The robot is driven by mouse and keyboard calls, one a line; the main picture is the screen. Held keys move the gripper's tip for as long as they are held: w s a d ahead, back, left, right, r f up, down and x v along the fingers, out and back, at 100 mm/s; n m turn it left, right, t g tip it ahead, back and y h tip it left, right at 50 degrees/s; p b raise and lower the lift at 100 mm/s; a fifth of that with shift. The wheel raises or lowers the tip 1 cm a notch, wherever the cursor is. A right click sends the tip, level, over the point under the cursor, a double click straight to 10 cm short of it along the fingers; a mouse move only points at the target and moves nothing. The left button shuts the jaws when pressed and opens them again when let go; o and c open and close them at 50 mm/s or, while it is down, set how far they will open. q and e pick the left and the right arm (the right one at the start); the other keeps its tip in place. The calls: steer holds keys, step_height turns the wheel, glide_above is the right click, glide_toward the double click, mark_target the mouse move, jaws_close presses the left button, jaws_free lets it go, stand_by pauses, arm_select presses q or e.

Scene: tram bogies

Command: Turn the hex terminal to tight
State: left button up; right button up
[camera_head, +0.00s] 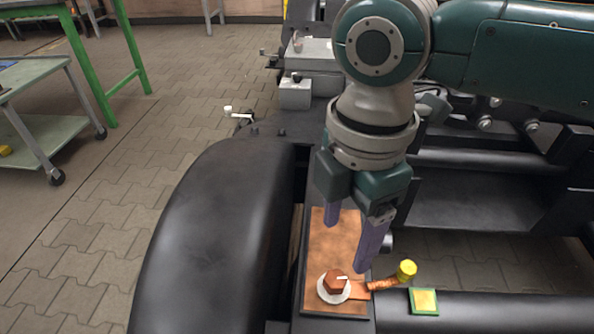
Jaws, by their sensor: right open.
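The hex terminal (336,282) is a copper-coloured hex head on a pale round washer (330,292), with a small white mark on top. It sits near the front end of a brown rectangular plate (323,245). A copper lug and braided lead (381,285) run from it to the right, to a yellow knob (406,268). My right gripper (346,245) points down over the plate, just behind the hex terminal. Its two purple fingers are apart, with nothing between them. They are close to the hex terminal but not around it. My left gripper is not in view.
A large black rounded wheel cover (205,235) stands left of the plate. A green-edged yellow square (424,301) lies on a dark beam at right. Grey boxes (295,93) sit behind. A green table frame (108,60) and a cart (45,130) stand at far left on open paving.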

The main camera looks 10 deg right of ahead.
mark_target(339, 277)
step_height(339, 277, down, 10)
steer(key=b, duration=0.4)
steer(key=shift+d+f, duration=0.15)
jaws_close()
stand_by(0.4)
